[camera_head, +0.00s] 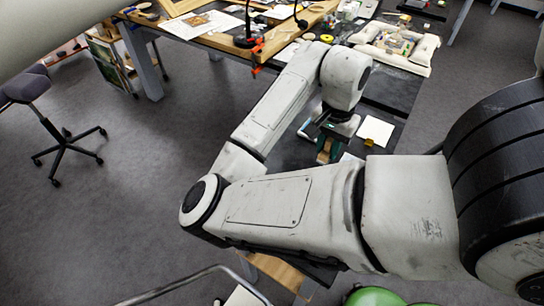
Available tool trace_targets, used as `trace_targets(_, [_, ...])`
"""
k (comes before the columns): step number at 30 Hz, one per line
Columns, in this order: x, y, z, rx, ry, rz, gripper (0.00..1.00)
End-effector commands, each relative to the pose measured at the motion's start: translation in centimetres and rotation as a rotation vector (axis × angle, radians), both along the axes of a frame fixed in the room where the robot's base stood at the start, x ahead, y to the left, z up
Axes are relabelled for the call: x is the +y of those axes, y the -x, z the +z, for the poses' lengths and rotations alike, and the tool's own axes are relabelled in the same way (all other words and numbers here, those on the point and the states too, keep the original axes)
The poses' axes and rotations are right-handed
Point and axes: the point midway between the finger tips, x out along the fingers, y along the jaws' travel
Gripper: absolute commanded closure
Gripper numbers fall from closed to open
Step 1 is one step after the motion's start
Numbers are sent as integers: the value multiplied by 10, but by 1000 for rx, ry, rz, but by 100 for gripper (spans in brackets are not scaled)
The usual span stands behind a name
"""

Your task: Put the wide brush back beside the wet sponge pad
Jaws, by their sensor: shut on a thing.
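My gripper (328,148) is right of the picture's middle, pointing down over the dark tabletop. It is small and partly covered by my own arm. It is shut on a tan and brown piece, which looks like the wide brush (323,156); its lower end is hard to make out. A pale cream square (375,131) lies flat on the dark top just right of my gripper. It may be the wet sponge pad, but I cannot tell for sure. The held brush is apart from it, to its left.
A dark table (393,92) runs back from my gripper. A white padded cushion with fragments (408,62) lies on it farther back. A wooden bench (225,41) with papers, a frame and a red-and-black clamp (257,58) stands at the back left. A stool (50,125) stands left on open floor.

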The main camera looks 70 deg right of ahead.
Motion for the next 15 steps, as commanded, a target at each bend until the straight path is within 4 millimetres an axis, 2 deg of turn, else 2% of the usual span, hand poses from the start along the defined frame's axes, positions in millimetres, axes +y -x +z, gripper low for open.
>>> trace_targets(11, [-39, -73, -34, -2, -5, 6, 98])
trace_targets(15, [-49, -91, -61, 1, -4, 5, 98])
